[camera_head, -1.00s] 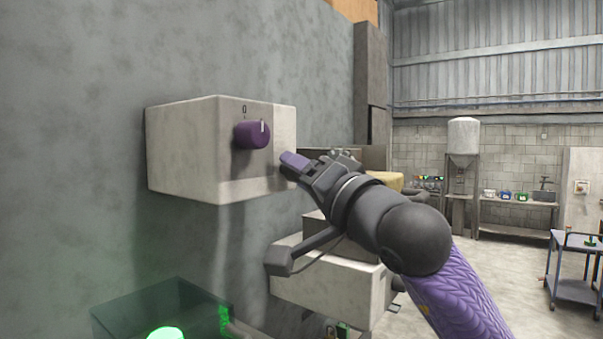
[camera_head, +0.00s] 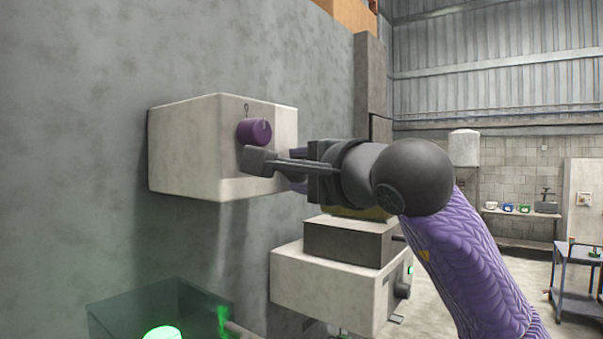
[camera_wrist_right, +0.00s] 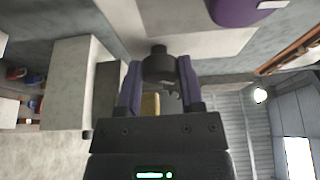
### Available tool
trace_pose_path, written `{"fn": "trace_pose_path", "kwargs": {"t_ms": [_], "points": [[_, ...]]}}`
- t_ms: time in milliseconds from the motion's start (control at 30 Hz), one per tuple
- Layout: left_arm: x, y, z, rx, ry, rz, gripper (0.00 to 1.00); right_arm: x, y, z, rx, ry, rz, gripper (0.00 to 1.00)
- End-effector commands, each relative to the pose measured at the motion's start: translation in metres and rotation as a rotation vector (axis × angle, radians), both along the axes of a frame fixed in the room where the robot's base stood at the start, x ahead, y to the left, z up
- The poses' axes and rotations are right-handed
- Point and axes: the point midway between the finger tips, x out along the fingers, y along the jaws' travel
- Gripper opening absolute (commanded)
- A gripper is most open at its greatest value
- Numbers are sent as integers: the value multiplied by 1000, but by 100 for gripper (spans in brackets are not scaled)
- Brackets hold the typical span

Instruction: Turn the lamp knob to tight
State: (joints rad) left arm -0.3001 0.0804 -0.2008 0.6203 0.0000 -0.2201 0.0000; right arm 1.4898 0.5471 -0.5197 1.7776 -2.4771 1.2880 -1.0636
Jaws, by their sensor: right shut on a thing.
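A pale box (camera_head: 190,150) is mounted on the grey wall. A purple knob (camera_head: 254,132) with a white mark sits on its front face, below a "0" label, and shows in the right wrist view (camera_wrist_right: 236,10). My right gripper (camera_head: 298,168) is at the box's right side. In the right wrist view, its purple fingers (camera_wrist_right: 158,82) are on either side of a dark round knob-like piece (camera_wrist_right: 158,65) and shut on it, apart from the purple knob. The piece's base is hard to see. I cannot tell which knob is the lamp's. My left gripper is not in view.
A dark open-topped box (camera_head: 160,308) with a glowing green dome (camera_head: 163,332) is at the lower left. A second pale box (camera_head: 325,285) with a dark side knob (camera_head: 403,290) stands below my right arm. A cart (camera_head: 575,270) is far right.

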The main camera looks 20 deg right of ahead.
Motion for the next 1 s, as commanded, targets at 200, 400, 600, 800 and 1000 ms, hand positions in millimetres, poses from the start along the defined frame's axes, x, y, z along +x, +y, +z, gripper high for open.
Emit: {"fn": "trace_pose_path", "kwargs": {"t_ms": [200, 400, 600, 800, 1000], "points": [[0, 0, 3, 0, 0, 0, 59, 0, -1, 3, 160, 123, -2, 0], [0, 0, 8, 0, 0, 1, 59, 0, -1, 4, 310, 240, -2, 0], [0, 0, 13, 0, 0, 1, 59, 1, -1, 4, 459, 359, -2, 0], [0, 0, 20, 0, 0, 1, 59, 1, -2, 5, 610, 476, -2, 0], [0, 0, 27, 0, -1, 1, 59, 2, -2, 5, 760, 594, -3, 0]]}}
